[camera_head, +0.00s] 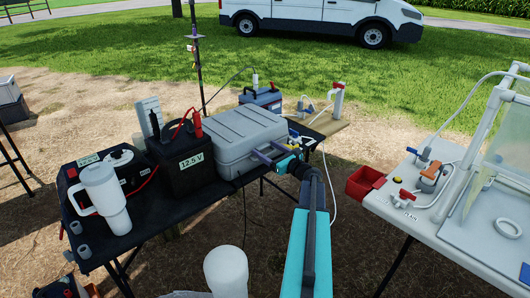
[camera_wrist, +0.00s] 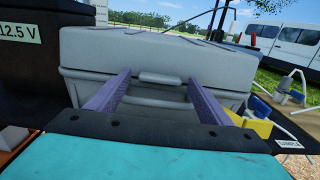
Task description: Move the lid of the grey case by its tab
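The grey case (camera_head: 238,137) lies closed on the dark folding table, right of the black battery. In the wrist view its lid (camera_wrist: 160,55) fills the upper middle, with the seam running across the front. A small grey tab (camera_wrist: 160,78) sticks out at the middle of the lid's front edge. My gripper (camera_wrist: 160,88) is open, with one purple finger on each side of the tab and a gap to it on both sides. In the head view my gripper (camera_head: 268,153) is at the case's right front side. Whether the fingertips touch the case I cannot tell.
A black battery (camera_head: 182,160) marked 12.5 V stands close left of the case. A white jug (camera_head: 104,197) is on the table's left. A blue box (camera_head: 262,98) stands behind the case. A yellow item (camera_wrist: 250,122) lies right of my gripper. A white table (camera_head: 440,228) stands right.

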